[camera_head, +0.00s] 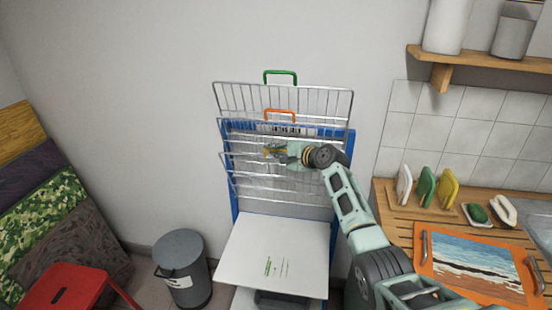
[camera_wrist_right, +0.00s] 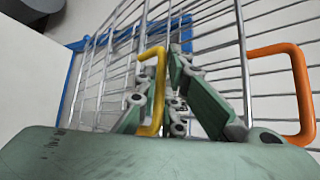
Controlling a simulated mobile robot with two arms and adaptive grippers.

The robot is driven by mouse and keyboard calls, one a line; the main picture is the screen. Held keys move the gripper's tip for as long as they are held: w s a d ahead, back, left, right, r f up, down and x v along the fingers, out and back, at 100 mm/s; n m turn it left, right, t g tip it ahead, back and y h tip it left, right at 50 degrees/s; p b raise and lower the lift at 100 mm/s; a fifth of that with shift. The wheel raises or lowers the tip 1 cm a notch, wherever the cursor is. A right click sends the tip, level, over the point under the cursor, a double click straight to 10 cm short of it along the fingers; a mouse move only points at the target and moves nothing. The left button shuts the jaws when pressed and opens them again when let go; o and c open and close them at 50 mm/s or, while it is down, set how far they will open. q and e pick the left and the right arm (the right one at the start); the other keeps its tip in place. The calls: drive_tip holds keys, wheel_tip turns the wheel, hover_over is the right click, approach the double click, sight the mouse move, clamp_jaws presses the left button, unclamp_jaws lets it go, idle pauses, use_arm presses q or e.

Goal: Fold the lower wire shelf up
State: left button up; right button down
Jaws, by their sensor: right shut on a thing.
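A drying rack with a blue frame (camera_head: 234,202) stands against the wall and carries several wire shelves. The top wire shelf (camera_head: 325,100) has a green handle (camera_head: 281,73), and the one below has an orange handle (camera_head: 280,112), also seen in the wrist view (camera_wrist_right: 303,95). A lower wire shelf (camera_head: 240,166) has a yellow handle (camera_head: 267,152). My right gripper (camera_head: 283,151) is shut on this yellow handle (camera_wrist_right: 150,60), in front of the rack. The wires overlap, so the shelf's exact tilt is hard to tell. My left gripper is out of view.
A white board (camera_head: 270,250) with green marks juts out below the wire shelves. A grey bin (camera_head: 183,270) and a red stool (camera_head: 70,285) stand at left. A wooden counter (camera_head: 400,200) with sponges and an orange-framed picture (camera_head: 475,262) lies right of my arm.

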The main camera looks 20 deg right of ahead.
drive_tip(key=shift+w+d+r, duration=0.1)
drive_tip(key=shift+w+d, duration=0.15)
drive_tip(key=shift+w, duration=0.1)
drive_tip(key=c, duration=1.9)
unclamp_jaws()
drive_tip(key=shift+o, duration=0.2)
drive_tip(key=shift+r, duration=0.1)
drive_tip(key=shift+s, duration=0.1)
drive_tip(key=v, duration=0.8)
